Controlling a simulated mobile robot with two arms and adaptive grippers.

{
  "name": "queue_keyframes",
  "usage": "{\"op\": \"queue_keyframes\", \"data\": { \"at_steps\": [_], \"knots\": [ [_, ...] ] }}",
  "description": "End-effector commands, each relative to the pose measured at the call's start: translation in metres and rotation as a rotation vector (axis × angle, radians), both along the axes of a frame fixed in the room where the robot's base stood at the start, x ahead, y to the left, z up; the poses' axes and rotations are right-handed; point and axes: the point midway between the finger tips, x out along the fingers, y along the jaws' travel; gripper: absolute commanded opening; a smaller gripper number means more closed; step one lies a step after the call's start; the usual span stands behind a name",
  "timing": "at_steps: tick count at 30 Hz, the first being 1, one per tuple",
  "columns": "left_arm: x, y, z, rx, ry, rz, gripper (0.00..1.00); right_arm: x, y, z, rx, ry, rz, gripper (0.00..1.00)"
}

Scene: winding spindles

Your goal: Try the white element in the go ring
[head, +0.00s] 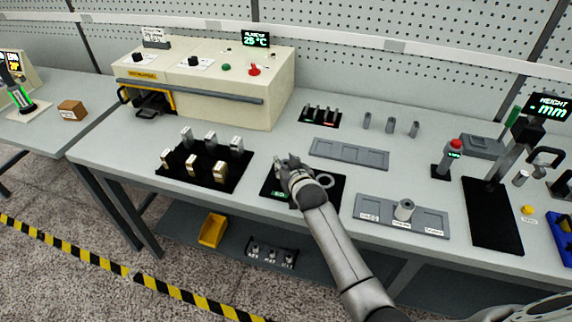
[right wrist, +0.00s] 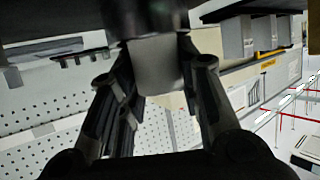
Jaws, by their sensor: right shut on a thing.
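My right gripper (head: 287,167) reaches over the black mat (head: 337,198) on the bench. In the right wrist view its two fingers (right wrist: 158,88) are shut on a pale, whitish element (right wrist: 158,68); the gripper hides this element in the head view. A grey ring (head: 325,181) lies on the mat, just right of the gripper. A small green label (head: 279,194) shows at the mat's front left. The gripper and forearm cover the mat's middle, so I cannot tell whether the element touches a ring there. My left gripper is not in view.
A black tray (head: 180,177) with several metal blocks is left of the mat. A grey labelled tray (head: 375,206) holding a pale cylinder (head: 403,209) is at right. A cream machine (head: 215,92) stands behind. A flat grey tray (head: 349,153) lies behind the mat.

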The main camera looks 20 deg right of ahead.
Motion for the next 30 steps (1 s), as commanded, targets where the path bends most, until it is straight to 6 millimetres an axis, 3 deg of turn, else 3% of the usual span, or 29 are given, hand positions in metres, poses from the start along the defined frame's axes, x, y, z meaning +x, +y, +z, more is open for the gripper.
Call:
{"op": "queue_keyframes", "data": {
  "at_steps": [30],
  "knots": [
    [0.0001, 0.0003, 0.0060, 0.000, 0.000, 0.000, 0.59, -0.0016, -0.0027, 0.0010, 0.000, -0.001, 0.000, 0.08]
  ]
}}
